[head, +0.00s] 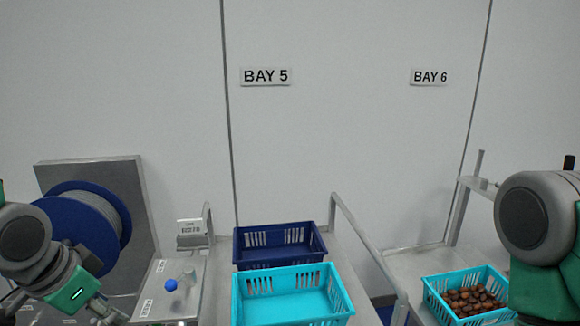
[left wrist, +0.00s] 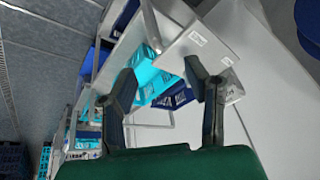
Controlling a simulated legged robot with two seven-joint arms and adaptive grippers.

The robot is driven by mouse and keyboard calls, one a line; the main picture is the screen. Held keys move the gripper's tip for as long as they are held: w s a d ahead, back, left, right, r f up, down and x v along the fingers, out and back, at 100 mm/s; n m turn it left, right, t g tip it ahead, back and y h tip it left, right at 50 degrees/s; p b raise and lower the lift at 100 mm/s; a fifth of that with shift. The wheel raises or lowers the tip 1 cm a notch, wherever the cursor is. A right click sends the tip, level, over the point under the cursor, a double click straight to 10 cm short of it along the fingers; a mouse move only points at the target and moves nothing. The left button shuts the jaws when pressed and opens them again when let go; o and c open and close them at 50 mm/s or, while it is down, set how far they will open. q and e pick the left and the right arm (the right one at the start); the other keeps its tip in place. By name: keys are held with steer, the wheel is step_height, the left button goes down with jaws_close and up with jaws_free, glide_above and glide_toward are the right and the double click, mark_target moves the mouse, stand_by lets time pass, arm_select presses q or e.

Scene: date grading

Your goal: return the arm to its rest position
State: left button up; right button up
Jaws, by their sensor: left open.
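My left arm enters the head view at the lower left, and part of my left gripper (head: 106,313) shows at the bottom edge, low beside the grey bench. In the left wrist view my left gripper (left wrist: 160,76) has its two dark fingers spread apart with nothing held between them. Beyond the fingers a turquoise crate (left wrist: 150,82) and a dark blue crate (left wrist: 176,98) show at a distance. My right arm shows at the right edge of the head view; its gripper is out of the picture.
A blue reel (head: 75,222) stands at the left near a blue-topped knob (head: 171,285). An empty turquoise crate (head: 240,302) stands before a dark blue crate (head: 242,256). Another turquoise crate (head: 436,299) at right holds brown dates (head: 470,300). A metal rail (head: 362,240) runs between.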

arm_select(q)
steer(key=s+d+f+n+g+b, duration=0.1)
steer(key=s+f+b, duration=0.3)
steer(key=f, duration=0.9)
steer(key=s+d+f+n+g+b, duration=0.1)
steer(key=s+f+b, duration=0.3)
steer(key=s+f, duration=0.5)
steer(key=s+d+f+n+g+b, duration=0.1)
steer(key=s+f+b, duration=0.3)
steer(key=f, duration=1.4)
steer(key=s+n+g, duration=0.1)
steer(key=s, duration=0.2)
steer(key=shift+s+d+f+n+y, duration=0.15)
steer(key=shift+s+f+n+y, duration=0.05)
steer(key=shift+f+n+y, duration=0.2)
arm_select(e)
step_height(320, 180, down, 12)
steer(key=shift+s, duration=0.4)
arm_select(q)
steer(key=shift+w, duration=0.15)
arm_select(e)
steer(key=shift+a, duration=0.1)
arm_select(q)
steer(key=shift+r, duration=0.1)
steer(key=shift+c, duration=0.2)
arm_select(e)
steer(key=shift+s+f, duration=0.1)
